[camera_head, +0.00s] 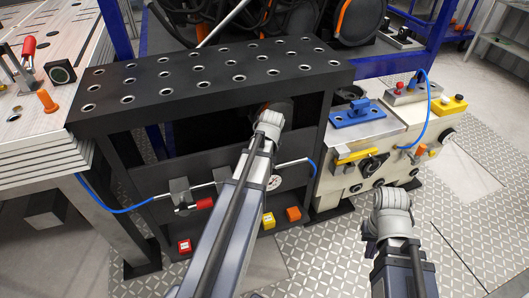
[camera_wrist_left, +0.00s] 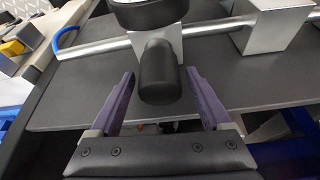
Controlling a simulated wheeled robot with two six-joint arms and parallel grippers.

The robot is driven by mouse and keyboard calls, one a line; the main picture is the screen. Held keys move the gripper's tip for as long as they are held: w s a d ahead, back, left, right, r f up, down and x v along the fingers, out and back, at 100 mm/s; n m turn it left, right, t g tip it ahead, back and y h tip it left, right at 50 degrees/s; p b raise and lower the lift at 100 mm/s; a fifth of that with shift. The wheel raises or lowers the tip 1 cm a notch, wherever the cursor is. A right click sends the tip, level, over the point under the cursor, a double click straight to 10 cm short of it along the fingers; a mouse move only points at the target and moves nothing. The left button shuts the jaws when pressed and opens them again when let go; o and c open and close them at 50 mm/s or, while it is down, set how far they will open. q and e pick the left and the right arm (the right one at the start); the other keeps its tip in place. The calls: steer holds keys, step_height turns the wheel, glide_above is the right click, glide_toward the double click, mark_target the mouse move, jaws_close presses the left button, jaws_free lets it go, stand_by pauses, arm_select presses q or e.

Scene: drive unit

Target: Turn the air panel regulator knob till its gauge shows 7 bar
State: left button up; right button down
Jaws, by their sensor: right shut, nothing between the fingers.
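The regulator knob (camera_wrist_left: 159,74) is a black rounded cylinder below a metal block on the pipe in the left wrist view. My left gripper (camera_wrist_left: 160,77) is open, with one purple finger on each side of the knob and a visible gap to each. The round black gauge (camera_wrist_left: 150,13) is cut off at the top of that view, so its reading is hidden. In the head view a small white gauge face (camera_head: 274,183) shows beside my left arm; its needle is too small to read. My left fingers are hidden there. My right gripper (camera_head: 371,236) is shut and empty, low at the right.
A silver pipe (camera_wrist_left: 90,47) crosses the dark panel, with a blue hose at its end. A red-handled valve (camera_head: 201,204) sits left of my arm. A black perforated bench top (camera_head: 205,76) overhangs the panel. A cream machine (camera_head: 385,145) stands to the right.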

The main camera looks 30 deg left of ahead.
arm_select(q)
steer(key=shift+o, duration=0.2)
steer(key=p+v, duration=0.7)
steer(key=shift+r, duration=0.35)
steer(key=shift+s+d, duration=0.1)
steer(key=shift+d, duration=0.1)
steer(key=s+d+f+m+g+h, duration=0.1)
steer(key=s+d+m, duration=0.35)
steer(key=d, duration=0.55)
steer(key=s+d+m+g, duration=0.1)
steer(key=s+d+m, duration=0.35)
steer(key=d, duration=0.45)
steer(key=s+d+f+m+g+h, duration=0.1)
steer(key=s+d+m, duration=0.3)
steer(key=d, duration=0.6)
step_height(320, 180, up, 13)
steer(key=s+p, duration=0.2)
steer(key=p, duration=1.1)
steer(key=shift+d+r, duration=0.2)
steer(key=shift+d, duration=0.1)
